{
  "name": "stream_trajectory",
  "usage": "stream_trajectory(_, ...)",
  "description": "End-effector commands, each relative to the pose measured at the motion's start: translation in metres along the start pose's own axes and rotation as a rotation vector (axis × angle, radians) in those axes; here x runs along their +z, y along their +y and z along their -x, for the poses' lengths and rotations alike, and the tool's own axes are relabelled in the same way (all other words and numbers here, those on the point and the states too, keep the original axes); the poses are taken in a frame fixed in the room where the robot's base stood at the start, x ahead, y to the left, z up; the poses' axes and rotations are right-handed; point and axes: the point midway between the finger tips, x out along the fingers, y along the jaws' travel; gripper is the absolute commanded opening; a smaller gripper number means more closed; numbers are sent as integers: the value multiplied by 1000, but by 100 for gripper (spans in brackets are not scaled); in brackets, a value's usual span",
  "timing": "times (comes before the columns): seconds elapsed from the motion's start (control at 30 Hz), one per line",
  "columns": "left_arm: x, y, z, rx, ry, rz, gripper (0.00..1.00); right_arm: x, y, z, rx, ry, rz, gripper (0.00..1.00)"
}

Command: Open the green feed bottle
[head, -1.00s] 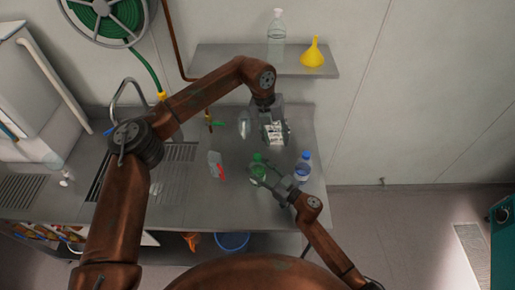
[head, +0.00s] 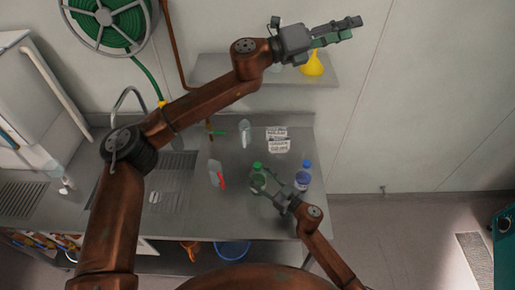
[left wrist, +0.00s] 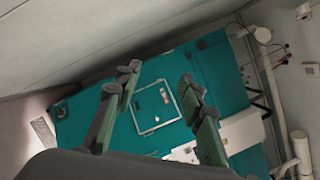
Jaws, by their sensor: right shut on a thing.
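The green feed bottle (head: 257,181) stands upright on the grey bench with its green cap (head: 257,166) on top. My right gripper (head: 266,191) comes from the lower right and is shut on the bottle's body. My left gripper (head: 346,31) is raised high at the upper right, in front of the wall and shelf, far from the bottle. In the left wrist view its fingers (left wrist: 160,105) are spread with nothing between them.
A blue-capped bottle (head: 303,178) stands just right of the green one. A clear container (head: 245,133), labels (head: 277,139) and a container with red (head: 216,174) are on the bench (head: 188,205). A yellow funnel (head: 312,66) sits on the shelf (head: 215,68), below my left gripper.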

Motion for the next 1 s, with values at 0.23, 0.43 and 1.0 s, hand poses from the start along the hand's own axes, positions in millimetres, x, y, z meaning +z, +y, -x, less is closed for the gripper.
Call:
stream_trajectory(0.23,88,51,22,202,-307,41,37,10,1,3,5,-15,-2,0)
stream_trajectory(0.43,99,132,58,522,-365,87,37,10,1,3,5,-15,-2,0)
stream_trajectory(1.0,-82,280,185,1250,327,73,37,10,0,2,4,-15,-3,0)
